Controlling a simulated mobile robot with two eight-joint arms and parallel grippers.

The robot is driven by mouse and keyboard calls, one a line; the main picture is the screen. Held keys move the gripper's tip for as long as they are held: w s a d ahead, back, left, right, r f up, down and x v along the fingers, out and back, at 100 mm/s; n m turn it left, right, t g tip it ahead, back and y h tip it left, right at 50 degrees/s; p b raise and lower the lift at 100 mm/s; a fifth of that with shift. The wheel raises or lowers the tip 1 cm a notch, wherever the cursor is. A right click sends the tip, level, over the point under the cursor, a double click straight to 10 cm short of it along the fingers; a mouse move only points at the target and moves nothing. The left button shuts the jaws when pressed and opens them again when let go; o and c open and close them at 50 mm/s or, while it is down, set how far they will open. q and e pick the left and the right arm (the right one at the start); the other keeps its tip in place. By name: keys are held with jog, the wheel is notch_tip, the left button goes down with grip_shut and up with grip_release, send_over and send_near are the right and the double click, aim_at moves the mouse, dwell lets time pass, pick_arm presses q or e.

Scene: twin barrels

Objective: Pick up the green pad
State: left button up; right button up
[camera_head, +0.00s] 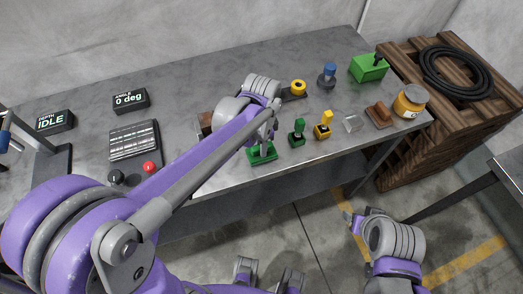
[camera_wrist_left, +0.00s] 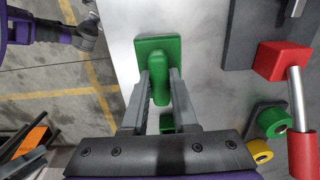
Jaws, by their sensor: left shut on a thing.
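The green pad (camera_head: 262,154) has a flat base and shows below my left gripper (camera_head: 265,138), near the front edge of the grey table (camera_head: 215,178). In the left wrist view the green pad (camera_wrist_left: 145,46) has a square plate with an upright grip. The two fingers of my left gripper (camera_wrist_left: 160,98) are shut on that grip, one on each side. I cannot tell whether the base touches the table. My right gripper (camera_head: 350,220) is off the table's front edge, over the floor; its jaws are too small to read.
To the right stand a small green piece (camera_head: 297,134), a yellow piece (camera_head: 323,130), a clear block (camera_head: 352,124), a brown block (camera_head: 380,115) and a yellow jar (camera_head: 410,102). Behind are a green box (camera_head: 368,69) and a blue-topped piece (camera_head: 327,78). A wooden crate (camera_head: 390,165) adjoins.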

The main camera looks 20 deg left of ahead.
pick_arm(q)
grip_shut()
notch_tip(320, 180, up, 10)
jog(key=shift+p, duration=0.4)
